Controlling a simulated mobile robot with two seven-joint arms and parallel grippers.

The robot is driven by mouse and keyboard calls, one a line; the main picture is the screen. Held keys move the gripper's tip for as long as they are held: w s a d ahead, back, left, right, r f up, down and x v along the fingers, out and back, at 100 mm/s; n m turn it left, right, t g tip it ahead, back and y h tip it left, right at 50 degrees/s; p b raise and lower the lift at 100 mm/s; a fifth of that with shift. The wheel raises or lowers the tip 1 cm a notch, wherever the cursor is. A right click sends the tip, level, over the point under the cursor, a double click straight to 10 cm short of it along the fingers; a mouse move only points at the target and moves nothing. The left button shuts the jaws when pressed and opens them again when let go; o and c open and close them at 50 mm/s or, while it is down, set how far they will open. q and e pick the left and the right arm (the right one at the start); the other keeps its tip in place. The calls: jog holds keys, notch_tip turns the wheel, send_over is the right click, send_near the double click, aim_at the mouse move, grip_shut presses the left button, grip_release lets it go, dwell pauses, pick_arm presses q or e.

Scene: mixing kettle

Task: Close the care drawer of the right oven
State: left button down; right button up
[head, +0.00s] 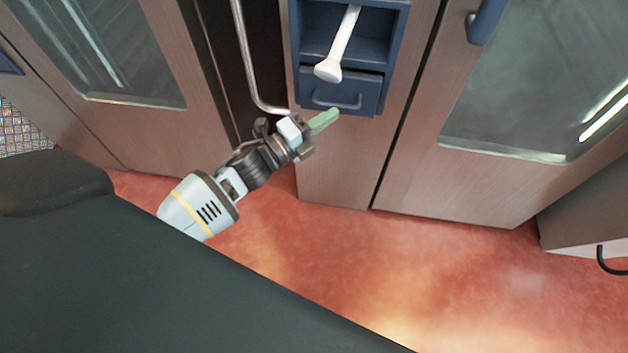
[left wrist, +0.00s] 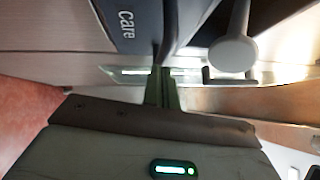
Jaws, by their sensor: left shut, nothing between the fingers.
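The care drawer (head: 318,84) is a dark blue box front with a bar handle, low in the blue unit of the panel between two glass doors. In the left wrist view its front (left wrist: 128,28) carries the label "care". I cannot tell how far it stands out. My left gripper (head: 325,121) has green fingertips and is shut and empty, just below the drawer's lower edge in the head view. Its fingers (left wrist: 161,88) also show in the left wrist view, close to the drawer's edge. I cannot tell whether they touch it. My right gripper is not in view.
A white rod with a rounded knob (head: 328,70) sticks out of the open compartment above the drawer. A bent metal tube (head: 248,60) hangs left of the unit. A blue door handle (head: 487,20) is at the upper right. The red floor (head: 420,270) in front is clear.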

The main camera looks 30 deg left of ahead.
aim_at(328, 103)
pick_arm(q)
jog(key=w, duration=0.2)
jog(key=shift+w+a+b, duration=0.3)
jog(key=shift+w+a, duration=0.1)
jog(key=shift+w+a+r, duration=0.15)
jog(key=shift+w, duration=0.05)
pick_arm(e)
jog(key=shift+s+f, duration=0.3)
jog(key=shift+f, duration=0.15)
